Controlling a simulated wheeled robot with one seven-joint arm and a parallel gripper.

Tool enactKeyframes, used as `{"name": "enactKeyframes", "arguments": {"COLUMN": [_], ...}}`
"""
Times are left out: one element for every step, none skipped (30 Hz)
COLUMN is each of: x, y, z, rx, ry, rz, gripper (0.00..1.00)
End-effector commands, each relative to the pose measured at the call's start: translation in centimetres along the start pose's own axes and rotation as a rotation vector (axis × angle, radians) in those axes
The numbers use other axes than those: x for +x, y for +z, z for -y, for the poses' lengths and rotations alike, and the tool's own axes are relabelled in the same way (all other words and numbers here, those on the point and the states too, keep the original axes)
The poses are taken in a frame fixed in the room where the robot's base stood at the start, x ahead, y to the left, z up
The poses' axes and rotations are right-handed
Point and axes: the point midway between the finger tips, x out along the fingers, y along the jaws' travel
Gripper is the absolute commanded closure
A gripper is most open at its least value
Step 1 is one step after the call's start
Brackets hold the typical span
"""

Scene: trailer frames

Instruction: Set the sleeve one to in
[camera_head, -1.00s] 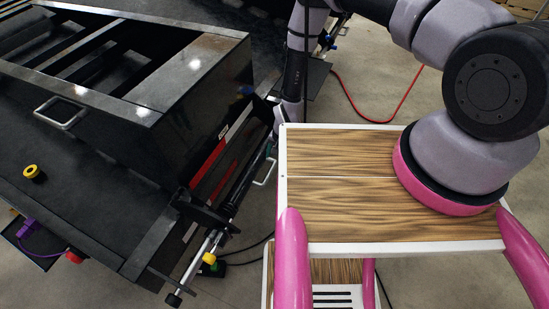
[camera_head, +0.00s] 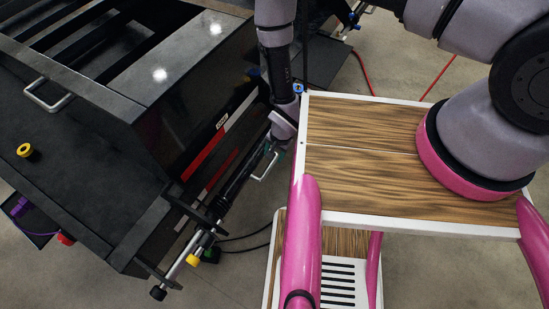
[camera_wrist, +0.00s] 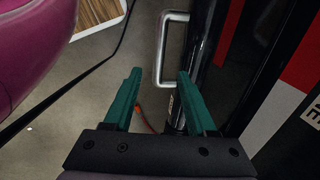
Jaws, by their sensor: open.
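A rod assembly runs along the side of the black trailer frame (camera_head: 150,110). It has a black tubular part (camera_head: 238,187), a bare metal length (camera_head: 178,267), a yellow piece (camera_head: 193,260) and a black end knob (camera_head: 158,292). A bent silver handle (camera_head: 265,168) sticks out beside the tube. I cannot tell which part is called sleeve one. My gripper (camera_head: 270,148) is small and partly hidden by my wrist at the handle's upper end. In the wrist view my gripper (camera_wrist: 160,78) is open, its teal fingers apart, with the handle (camera_wrist: 161,50) ahead and nothing clearly held.
My wood-topped base (camera_head: 400,190) stands close on the right. A red cable (camera_head: 435,85) and black cables (camera_head: 245,240) lie on the floor. A yellow ring (camera_head: 24,150) sits on the frame's left. A narrow floor gap separates the frame and base.

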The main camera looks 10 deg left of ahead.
Motion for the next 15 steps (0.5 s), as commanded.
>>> {"name": "enactKeyframes", "arguments": {"x": [0.4, 0.7, 1.2, 1.6, 2.1, 2.8, 3.4, 4.0, 4.8, 5.4, 6.0, 6.7, 7.3, 7.8, 8.4], "y": [0.1, 0.1, 0.1, 0.1, 0.1, 0.1, 0.1, 0.1, 0.0, 0.1, 0.1, 0.1, 0.1, 0.1, 0.1], "z": [0.0, 0.0, -0.1, -0.1, -0.1, -0.1, -0.1, -0.1, -0.1, -0.1, -0.1, -0.1, -0.1, -0.1, -0.1], "rx": [-0.001, -0.001, 0.0, 0.0, 0.0, -0.001, -0.002, -0.001, 0.0, -0.002, -0.002, -0.001, -0.001, -0.002, -0.001], "ry": [0.0, 0.0, 0.001, 0.001, 0.0, 0.001, 0.0, 0.0, 0.001, 0.001, 0.001, 0.0, 0.0, 0.0, 0.001], "rz": [0.0, 0.0, 0.0, 0.0, 0.0, 0.0, -0.001, -0.001, -0.001, -0.001, 0.0, 0.0, 0.0, 0.0, 0.0], "gripper": [0.43, 0.43, 0.43, 0.43, 0.43, 0.43, 0.43, 0.43, 0.43, 0.43, 0.43, 0.43, 0.43, 0.43, 0.43]}}
